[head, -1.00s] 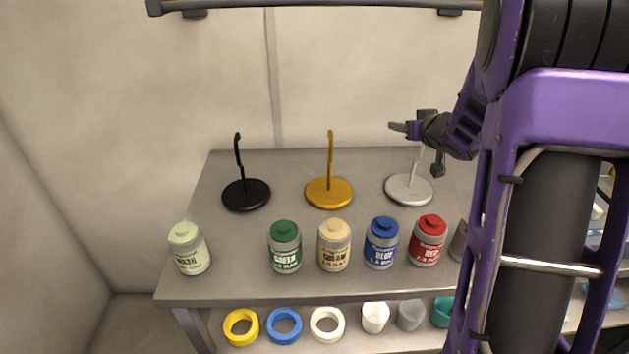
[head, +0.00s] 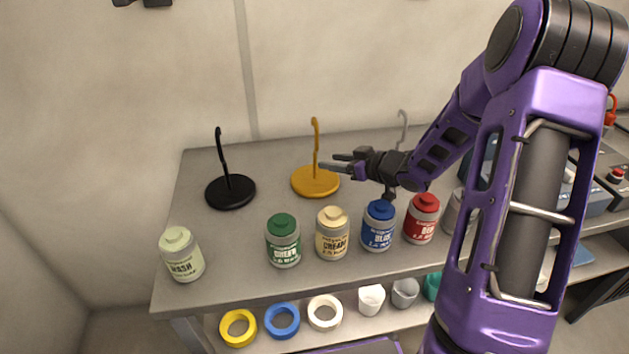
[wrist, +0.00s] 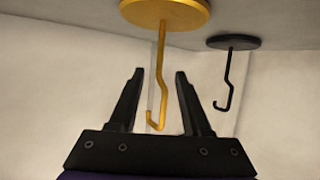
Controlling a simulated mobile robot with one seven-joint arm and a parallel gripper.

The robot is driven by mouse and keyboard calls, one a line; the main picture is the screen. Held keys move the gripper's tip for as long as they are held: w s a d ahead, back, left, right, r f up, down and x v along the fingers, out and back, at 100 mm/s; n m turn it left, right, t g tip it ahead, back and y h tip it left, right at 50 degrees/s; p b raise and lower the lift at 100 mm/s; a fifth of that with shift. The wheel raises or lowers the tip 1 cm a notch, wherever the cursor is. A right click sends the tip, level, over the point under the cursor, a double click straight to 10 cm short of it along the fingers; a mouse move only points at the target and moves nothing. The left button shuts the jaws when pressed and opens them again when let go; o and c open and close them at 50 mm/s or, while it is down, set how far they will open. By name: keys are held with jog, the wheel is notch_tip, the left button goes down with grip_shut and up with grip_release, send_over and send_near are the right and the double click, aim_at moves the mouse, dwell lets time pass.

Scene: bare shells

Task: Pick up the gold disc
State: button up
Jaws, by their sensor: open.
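The gold disc (head: 315,182) lies flat on the grey table with a thin gold hooked stem (head: 316,145) standing up from it. In the wrist view, which looks upside down, the gold disc (wrist: 165,12) is at the top and its stem (wrist: 162,75) hangs between the fingers in the picture. My gripper (head: 335,162) is open and empty, at the right of the stem in the head view. Its two fingers also show in the wrist view (wrist: 158,95). I cannot tell whether the stem lies between the fingertips or beyond them.
A black hooked disc (head: 231,192) stands left of the gold one; a silver hook (head: 403,128) shows behind my arm. Several jars, among them green (head: 283,243), cream (head: 332,235) and blue (head: 378,228), line the front edge. Rings and cups sit on a shelf below.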

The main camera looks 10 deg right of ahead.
aim_at(316, 169)
jog(key=f+b, duration=0.1)
jog(key=w+f+b, duration=0.1)
jog(key=f, duration=0.1)
jog(key=a+f+b, duration=0.1)
jog(key=shift+w+f+b, duration=0.15)
jog(key=shift+w+b, duration=0.05)
jog(key=shift+b, duration=0.1)
jog(key=b+x, duration=0.3)
jog(key=x, duration=0.2)
jog(key=shift+w+a, duration=0.15)
jog(key=shift+w, duration=0.2)
grip_shut()
dwell(0.8)
